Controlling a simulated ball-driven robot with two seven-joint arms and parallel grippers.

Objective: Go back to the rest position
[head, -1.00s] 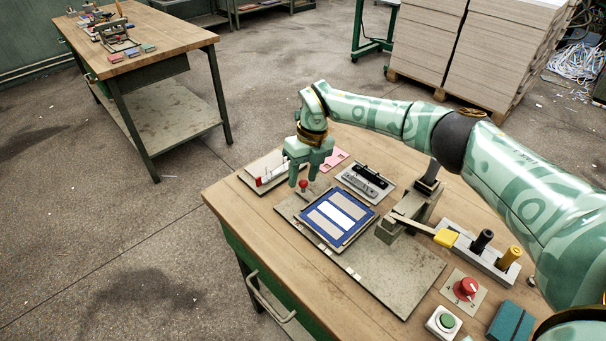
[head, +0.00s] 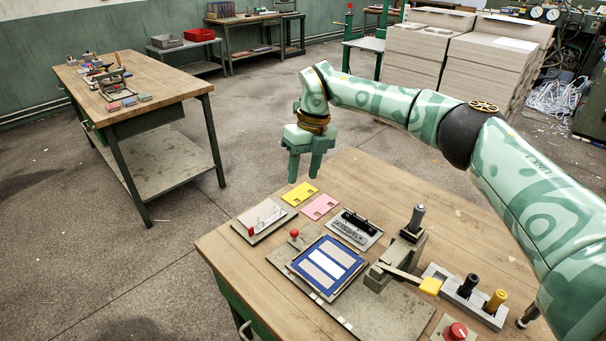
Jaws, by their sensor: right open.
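My right gripper (head: 304,170) hangs with its fingers down and apart, empty, above the far left edge of the workbench (head: 360,172). It is clear of everything on the bench. A yellow card (head: 299,194) and a pink card (head: 320,207) lie on the bench below it. A blue-framed plate with pale strips (head: 327,263) lies on a grey board, with a small red knob (head: 294,234) at its far left corner. My right arm crosses the upper right of the view. My left gripper is not in view.
A lever fixture with a yellow tip (head: 430,286) and a block with black and yellow handles (head: 467,289) stand at the bench's right. A red knob (head: 456,331) is at the bottom edge. A second workbench (head: 160,50) stands at left, with open floor between. Board stacks (head: 430,58) stand behind.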

